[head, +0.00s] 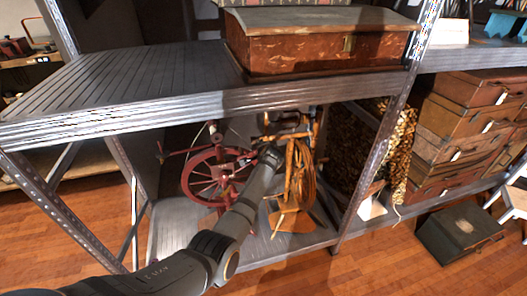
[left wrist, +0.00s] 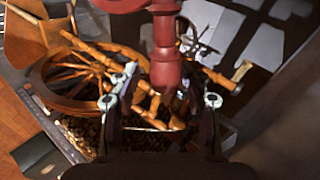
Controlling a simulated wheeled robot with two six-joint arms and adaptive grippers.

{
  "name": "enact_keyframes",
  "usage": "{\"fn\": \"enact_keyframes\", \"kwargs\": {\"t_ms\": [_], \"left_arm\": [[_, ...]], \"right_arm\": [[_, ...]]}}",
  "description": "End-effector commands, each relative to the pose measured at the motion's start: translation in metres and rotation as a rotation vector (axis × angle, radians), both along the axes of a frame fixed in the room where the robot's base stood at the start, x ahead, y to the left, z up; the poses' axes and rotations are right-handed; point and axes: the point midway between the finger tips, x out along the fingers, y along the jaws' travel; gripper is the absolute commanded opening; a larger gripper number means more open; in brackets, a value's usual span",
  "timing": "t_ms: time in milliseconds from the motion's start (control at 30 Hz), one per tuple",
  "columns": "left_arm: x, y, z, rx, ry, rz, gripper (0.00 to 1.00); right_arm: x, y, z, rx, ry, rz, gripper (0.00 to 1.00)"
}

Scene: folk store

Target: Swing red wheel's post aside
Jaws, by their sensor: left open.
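The red spinning wheel (head: 187,178) stands on the lower shelf, left of a yellow-brown wooden spinning wheel (head: 302,170). My left arm reaches in under the upper shelf, and its wrist end is between the two wheels. In the left wrist view, a red turned post (left wrist: 165,65) comes down from the top edge and ends between the fingers of my left gripper (left wrist: 165,92). The fingers are open, one on each side of the post; I cannot tell whether either touches it. The brown wheel (left wrist: 60,68) shows behind the left finger. My right gripper is not in view.
The upper shelf (head: 130,85) overhangs the wheels and carries a wooden chest (head: 310,50). A metal upright (head: 375,150) stands right of the brown wheel. Several brown cases (head: 455,130) are stacked further right. A dark box (head: 460,232) lies on the floor.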

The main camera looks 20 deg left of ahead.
Motion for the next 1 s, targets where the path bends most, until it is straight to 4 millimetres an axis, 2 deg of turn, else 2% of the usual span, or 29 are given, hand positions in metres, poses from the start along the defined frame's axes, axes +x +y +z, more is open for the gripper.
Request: {"fn": "enact_keyframes", "kwargs": {"t_ms": [167,600,1000], "left_arm": [[-0.006,-0.004,0.006,-0.001,-0.004,0.000,0.47],[-0.055,-0.026,0.038,-0.001,0.000,-0.001,0.47],[-0.058,-0.027,0.041,0.000,0.000,0.000,0.47]], "right_arm": [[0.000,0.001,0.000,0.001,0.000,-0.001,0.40],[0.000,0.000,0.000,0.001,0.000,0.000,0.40],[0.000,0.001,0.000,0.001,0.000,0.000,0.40]]}}
